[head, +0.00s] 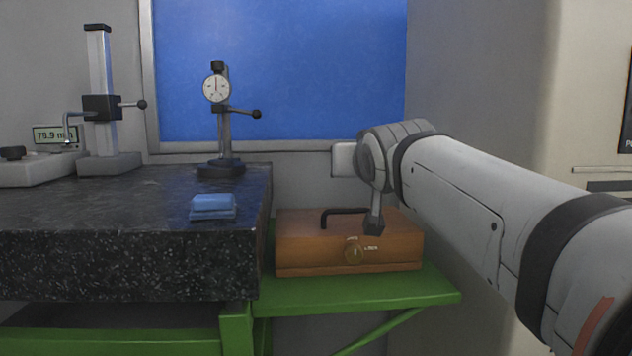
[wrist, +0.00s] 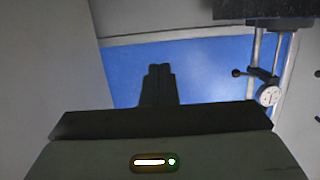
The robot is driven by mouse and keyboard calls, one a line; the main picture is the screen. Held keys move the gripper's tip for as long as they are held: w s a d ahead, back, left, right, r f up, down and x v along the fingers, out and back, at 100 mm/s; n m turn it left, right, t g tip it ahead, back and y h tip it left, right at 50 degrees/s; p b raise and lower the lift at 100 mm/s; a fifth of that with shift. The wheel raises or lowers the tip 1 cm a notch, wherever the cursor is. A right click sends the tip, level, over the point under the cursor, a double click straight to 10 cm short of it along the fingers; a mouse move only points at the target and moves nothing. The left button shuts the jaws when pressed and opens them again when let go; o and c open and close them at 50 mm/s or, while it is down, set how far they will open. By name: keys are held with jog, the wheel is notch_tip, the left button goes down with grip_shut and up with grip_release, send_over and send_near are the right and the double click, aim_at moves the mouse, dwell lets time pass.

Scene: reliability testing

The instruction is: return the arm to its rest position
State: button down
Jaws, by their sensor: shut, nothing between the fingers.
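My arm (head: 455,195) reaches in from the right in the head view, with its far joint in front of the wall beside the blue board. My gripper (wrist: 159,70) shows in the wrist view with its two dark fingers together and nothing between them. The fingers point toward the blue board (wrist: 195,70). In the head view I cannot make out the fingers. A small grey part with a dark end hangs below the far joint, in front of the brown case; I cannot tell what it is.
A brown case (head: 310,249) with a dark handle sits on a green shelf (head: 430,287) below the arm's end. Left of it, a dark granite table (head: 120,262) carries a dial gauge stand (head: 222,135), a blue block (head: 213,204) and a height gauge (head: 100,110).

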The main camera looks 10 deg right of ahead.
jog(key=s+f+g+p, duration=0.6)
jog(key=s+p, duration=0.5)
jog(key=p, duration=0.2)
jog(key=s+f+g+p, duration=0.6)
jog(key=s+g+p, duration=0.1)
jog(key=s+p, duration=0.4)
jog(key=shift+s+f+n+y+p, duration=0.25)
jog(key=shift+n+y+p, duration=0.05)
jog(key=shift+p, duration=0.6)
jog(key=c, duration=2.2)
grip_release()
jog(key=shift+d, duration=0.15)
